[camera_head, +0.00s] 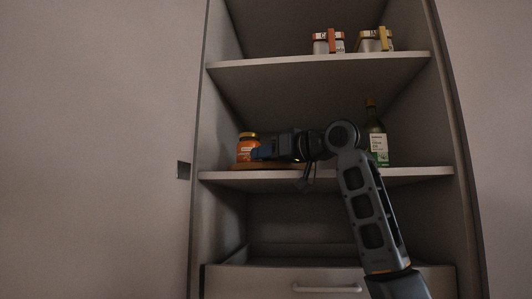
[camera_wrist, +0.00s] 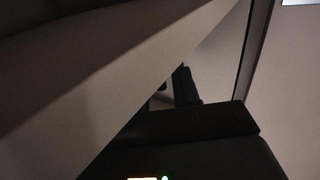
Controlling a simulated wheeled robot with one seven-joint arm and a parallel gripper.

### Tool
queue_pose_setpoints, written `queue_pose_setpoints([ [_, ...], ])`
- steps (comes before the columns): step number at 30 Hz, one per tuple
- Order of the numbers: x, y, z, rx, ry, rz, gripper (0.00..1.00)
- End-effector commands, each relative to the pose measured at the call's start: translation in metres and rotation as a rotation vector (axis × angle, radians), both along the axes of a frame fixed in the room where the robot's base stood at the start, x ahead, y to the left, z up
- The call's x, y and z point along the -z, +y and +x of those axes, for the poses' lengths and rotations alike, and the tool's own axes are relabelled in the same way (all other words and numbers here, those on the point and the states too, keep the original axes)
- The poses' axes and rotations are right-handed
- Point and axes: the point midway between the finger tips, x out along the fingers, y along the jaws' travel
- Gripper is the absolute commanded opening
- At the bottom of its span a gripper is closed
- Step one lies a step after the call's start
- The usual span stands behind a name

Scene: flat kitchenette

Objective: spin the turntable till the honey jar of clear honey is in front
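An orange jar with a yellow lid and a pale label (camera_head: 247,149) stands at the left of the middle shelf; I cannot read whether it is the clear honey. The brown edge of the turntable (camera_head: 240,167) shows beneath it, mostly hidden behind my arm. My gripper (camera_head: 259,153) reaches in from the right, its bluish tip close to the jar's right side; I cannot tell whether it touches. Its finger opening is not clear. Anything else on the turntable is hidden by my arm. The wrist view is dark and shows no jar clearly.
A bottle with a green and white label (camera_head: 378,143) stands on the middle shelf (camera_head: 420,173), right of my arm. Jars with a red clip (camera_head: 321,45) and a yellow clip (camera_head: 367,44) stand on the upper shelf. A drawer with a handle (camera_head: 327,289) is below.

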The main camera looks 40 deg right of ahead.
Motion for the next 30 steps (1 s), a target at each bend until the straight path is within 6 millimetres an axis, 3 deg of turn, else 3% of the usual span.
queue_pose_setpoints([
  [5, 0.0004, 0.0001, 0.0, 0.0, 0.0, 0.0, 0.31],
  [15, 0.0003, 0.0001, -0.0002, 0.0, 0.0, 0.0, 0.0],
  [30, 0.0003, 0.0009, -0.0006, 0.001, 0.0, 0.0, 0.0],
])
